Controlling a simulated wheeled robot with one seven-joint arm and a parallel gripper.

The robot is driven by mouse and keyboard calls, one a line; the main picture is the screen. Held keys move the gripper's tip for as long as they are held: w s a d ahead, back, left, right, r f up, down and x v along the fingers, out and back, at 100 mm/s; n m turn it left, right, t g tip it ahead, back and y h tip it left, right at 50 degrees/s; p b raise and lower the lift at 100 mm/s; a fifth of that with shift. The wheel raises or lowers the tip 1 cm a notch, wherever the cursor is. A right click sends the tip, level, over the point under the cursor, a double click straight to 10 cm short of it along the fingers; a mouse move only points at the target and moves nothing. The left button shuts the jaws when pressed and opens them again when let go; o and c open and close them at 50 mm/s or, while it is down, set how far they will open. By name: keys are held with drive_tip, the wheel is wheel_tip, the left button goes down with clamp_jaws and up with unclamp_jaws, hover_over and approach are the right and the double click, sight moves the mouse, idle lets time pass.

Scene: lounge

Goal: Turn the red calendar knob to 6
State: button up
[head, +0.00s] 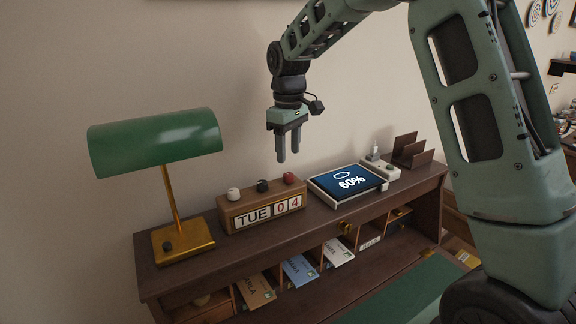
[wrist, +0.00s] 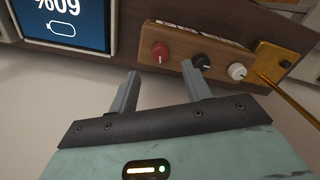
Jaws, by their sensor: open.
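The wooden calendar block (head: 261,211) stands on the desk's top shelf and reads TUE 0 4. The red knob (head: 289,178) is at the right end of its top, beside a black knob (head: 262,186) and a white knob (head: 233,194). My gripper (head: 288,160) is open and empty, pointing down above and behind the red knob in the head view, apart from it. In the wrist view the red knob (wrist: 160,52) lies beyond and between the fingertips of my gripper (wrist: 166,75), with the black knob (wrist: 201,61) near the right finger.
A green-shaded lamp (head: 155,141) stands left of the calendar, on a brass base (head: 183,240). Envelopes (head: 299,270) fill cubbies below.

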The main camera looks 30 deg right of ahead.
sight(288, 174)
drive_tip(key=shift+f+p, duration=0.65)
drive_tip(key=shift+f, duration=2.5)
drive_tip(key=c, duration=1)
